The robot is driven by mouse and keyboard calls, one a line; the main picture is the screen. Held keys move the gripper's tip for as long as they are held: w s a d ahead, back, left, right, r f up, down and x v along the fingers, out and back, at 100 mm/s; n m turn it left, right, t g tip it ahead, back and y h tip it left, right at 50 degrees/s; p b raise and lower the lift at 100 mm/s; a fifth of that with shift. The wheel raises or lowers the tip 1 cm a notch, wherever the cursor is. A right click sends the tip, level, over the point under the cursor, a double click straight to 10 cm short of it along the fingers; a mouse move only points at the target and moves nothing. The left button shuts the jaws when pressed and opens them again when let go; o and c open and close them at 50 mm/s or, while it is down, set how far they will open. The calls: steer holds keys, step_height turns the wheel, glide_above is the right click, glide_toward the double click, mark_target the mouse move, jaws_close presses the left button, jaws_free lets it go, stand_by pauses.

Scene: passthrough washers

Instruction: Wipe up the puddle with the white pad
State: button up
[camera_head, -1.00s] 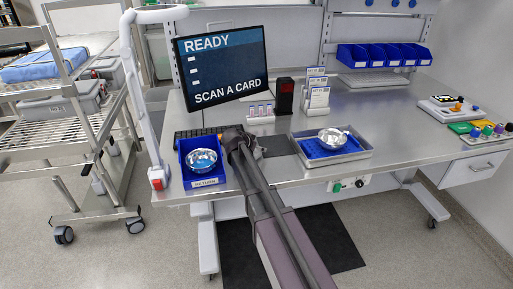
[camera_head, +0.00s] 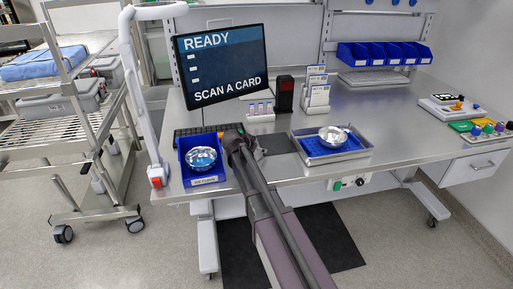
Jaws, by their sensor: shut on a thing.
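My gripper (camera_head: 238,138) is at the far end of my arm, over the steel bench just right of the blue bin. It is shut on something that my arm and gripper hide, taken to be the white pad. The pad itself cannot be made out. No puddle can be told apart from the shine of the bench top (camera_head: 285,178); the part under and behind my gripper is hidden.
A blue bin (camera_head: 207,181) holding a shiny bowl (camera_head: 201,158) stands close left of my gripper. A tray (camera_head: 345,156) with another metal bowl (camera_head: 333,136) lies to the right. Behind are a keyboard (camera_head: 195,130), a screen (camera_head: 222,64) and a vial rack (camera_head: 260,115).

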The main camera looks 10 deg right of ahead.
steer(key=shift+s, duration=1.35)
steer(key=shift+s, duration=0.1)
steer(key=shift+s+f, duration=0.15)
steer(key=shift+s, duration=1.7)
steer(key=shift+d, duration=0.1)
steer(key=shift+d, duration=0.75)
steer(key=shift+w, duration=0.15)
